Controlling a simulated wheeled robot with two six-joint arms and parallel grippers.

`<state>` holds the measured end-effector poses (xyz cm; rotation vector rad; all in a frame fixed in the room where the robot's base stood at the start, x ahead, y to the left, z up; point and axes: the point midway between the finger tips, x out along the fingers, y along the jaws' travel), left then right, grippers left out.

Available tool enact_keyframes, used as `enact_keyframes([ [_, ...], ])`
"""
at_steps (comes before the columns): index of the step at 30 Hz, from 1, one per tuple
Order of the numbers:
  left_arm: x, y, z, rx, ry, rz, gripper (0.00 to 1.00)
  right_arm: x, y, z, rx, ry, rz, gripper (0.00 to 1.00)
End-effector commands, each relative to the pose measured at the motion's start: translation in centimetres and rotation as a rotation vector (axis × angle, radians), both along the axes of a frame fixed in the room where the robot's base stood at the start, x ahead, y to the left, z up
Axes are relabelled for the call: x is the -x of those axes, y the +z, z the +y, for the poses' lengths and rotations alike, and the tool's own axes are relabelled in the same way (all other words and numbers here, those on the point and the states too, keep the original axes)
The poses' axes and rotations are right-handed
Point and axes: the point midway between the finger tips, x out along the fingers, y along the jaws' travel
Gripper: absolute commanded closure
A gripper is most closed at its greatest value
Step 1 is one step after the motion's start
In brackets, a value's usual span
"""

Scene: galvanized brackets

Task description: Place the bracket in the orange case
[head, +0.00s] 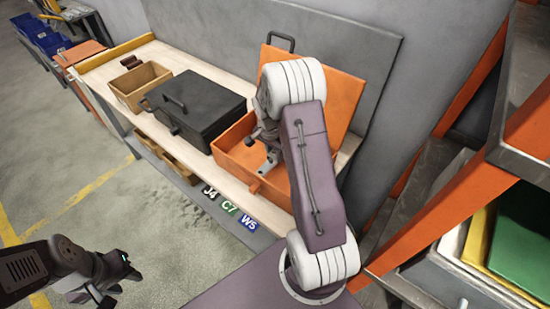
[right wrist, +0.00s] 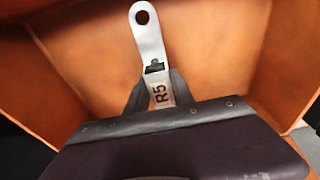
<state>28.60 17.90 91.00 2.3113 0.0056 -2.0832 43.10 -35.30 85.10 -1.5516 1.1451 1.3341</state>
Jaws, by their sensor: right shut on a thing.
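The orange case (head: 229,155) stands open on the bench, its lid raised at the back. My right gripper (head: 268,150) is over the case's interior, partly hidden by my own arm.
A closed black case (head: 205,105) stands directly left of the orange case. A small open wooden box (head: 140,86) is further left. An orange-framed rack (head: 440,190) with bins stands close on the right.

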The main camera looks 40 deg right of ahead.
Motion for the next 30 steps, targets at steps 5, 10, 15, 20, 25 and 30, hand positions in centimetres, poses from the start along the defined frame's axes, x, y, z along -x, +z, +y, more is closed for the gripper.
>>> enact_keyframes([
  [5,0.0,-0.2,0.0,0.000,0.000,0.000,0.64,0.0,-2.0,0.0,0.000,0.000,-0.001,1.00],
  [10,0.0,-0.2,0.0,0.000,0.000,0.000,0.64,0.0,-2.0,0.0,0.000,0.000,0.000,0.55],
  [15,0.0,-0.2,0.0,0.000,0.000,0.000,0.64,0.0,-2.0,0.0,0.000,0.000,0.000,0.49],
  [20,0.0,-0.2,0.0,0.000,0.000,0.000,0.64,0.0,-1.8,0.0,0.000,0.000,0.000,0.49],
  [25,0.0,0.2,0.0,0.000,0.000,0.000,0.64,0.0,0.9,0.3,0.002,0.001,-0.006,0.49],
  [30,0.0,0.6,0.0,0.000,0.000,0.000,0.64,0.2,5.4,1.0,0.003,0.001,-0.005,0.49],
])
